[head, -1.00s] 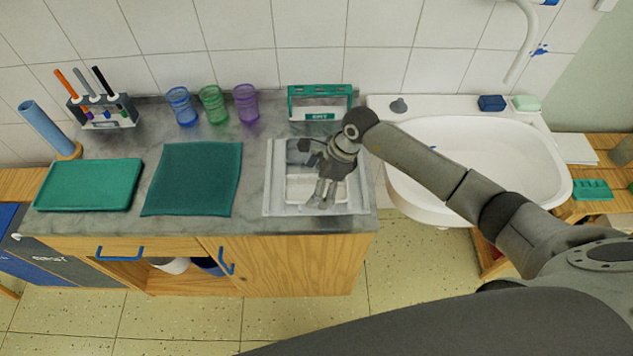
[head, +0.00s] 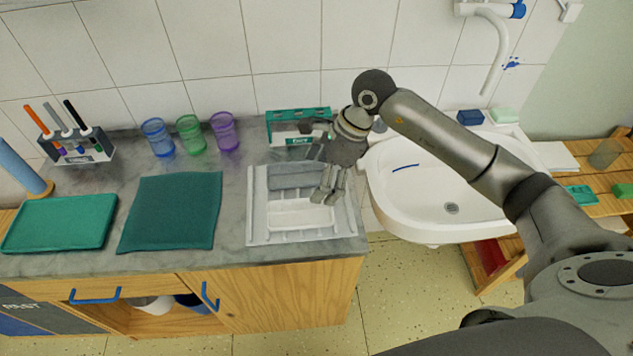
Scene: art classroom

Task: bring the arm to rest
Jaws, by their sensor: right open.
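My right arm comes in from the right and bends above the counter's right end. My right gripper (head: 328,196) hangs with its fingers pointing down, over the right part of the white drying rack (head: 257,236). Its jaws are open and nothing shows between the fingers. A grey item (head: 290,178) lies in the back of the rack, partly behind the gripper. My left gripper is not in view.
A white sink (head: 420,205) is at the right.

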